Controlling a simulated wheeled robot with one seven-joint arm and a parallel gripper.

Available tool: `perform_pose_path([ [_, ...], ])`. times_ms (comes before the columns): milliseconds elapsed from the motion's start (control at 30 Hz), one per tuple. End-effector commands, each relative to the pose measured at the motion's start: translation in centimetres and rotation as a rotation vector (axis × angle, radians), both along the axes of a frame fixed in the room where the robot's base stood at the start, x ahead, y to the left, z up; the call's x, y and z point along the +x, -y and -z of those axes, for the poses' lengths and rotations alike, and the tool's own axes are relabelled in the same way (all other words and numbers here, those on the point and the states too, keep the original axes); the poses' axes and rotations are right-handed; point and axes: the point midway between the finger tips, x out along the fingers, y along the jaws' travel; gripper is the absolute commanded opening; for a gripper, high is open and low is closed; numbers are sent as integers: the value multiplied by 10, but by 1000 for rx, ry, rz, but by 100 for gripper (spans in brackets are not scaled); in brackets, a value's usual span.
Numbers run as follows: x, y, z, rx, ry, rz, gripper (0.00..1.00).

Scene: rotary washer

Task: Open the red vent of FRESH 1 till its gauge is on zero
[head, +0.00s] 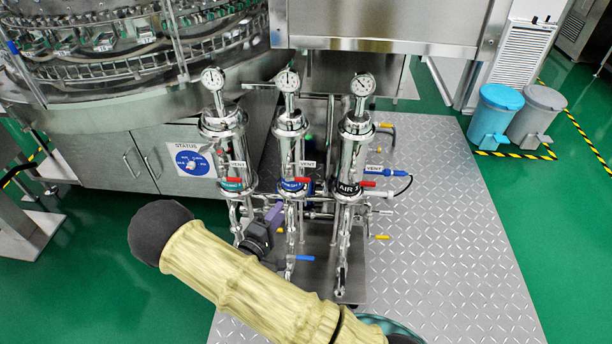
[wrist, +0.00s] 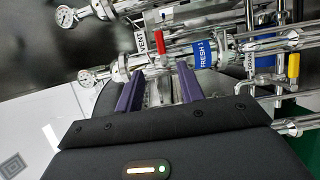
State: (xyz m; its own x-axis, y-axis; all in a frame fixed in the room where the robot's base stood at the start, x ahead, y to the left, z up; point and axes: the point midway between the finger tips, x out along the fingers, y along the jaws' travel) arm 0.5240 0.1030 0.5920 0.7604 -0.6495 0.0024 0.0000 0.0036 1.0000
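The FRESH 1 housing is the middle of three steel cylinders, with a blue label (head: 291,186) that reads FRESH 1 in the wrist view (wrist: 204,54). Its red vent handle (head: 304,180) lies crosswise to the cylinder, beside a white VENT tag; it also shows in the wrist view (wrist: 160,42). Its round gauge (head: 288,81) is on top, at left in the wrist view (wrist: 87,77); the reading is too small to tell. My gripper (wrist: 158,73) is open, its purple fingers apart and nothing held, just short of the handle. It also shows in the head view (head: 274,217).
A teal-labelled housing (head: 222,135) stands left and the AIR housing (head: 355,140) right, each with its own gauge and red vent handle. Blue (head: 305,258) and yellow (head: 382,237) valve handles stick out lower down. The plated floor (head: 450,220) at right is clear.

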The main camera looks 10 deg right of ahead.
Motion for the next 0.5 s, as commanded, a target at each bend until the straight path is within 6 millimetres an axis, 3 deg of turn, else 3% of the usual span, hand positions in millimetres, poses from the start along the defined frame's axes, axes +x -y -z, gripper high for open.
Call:
perform_pose_path([
  [233, 9, 8, 1, 3, 1, 3, 38],
  [500, 41, 36, 1, 4, 2, 3, 38],
])
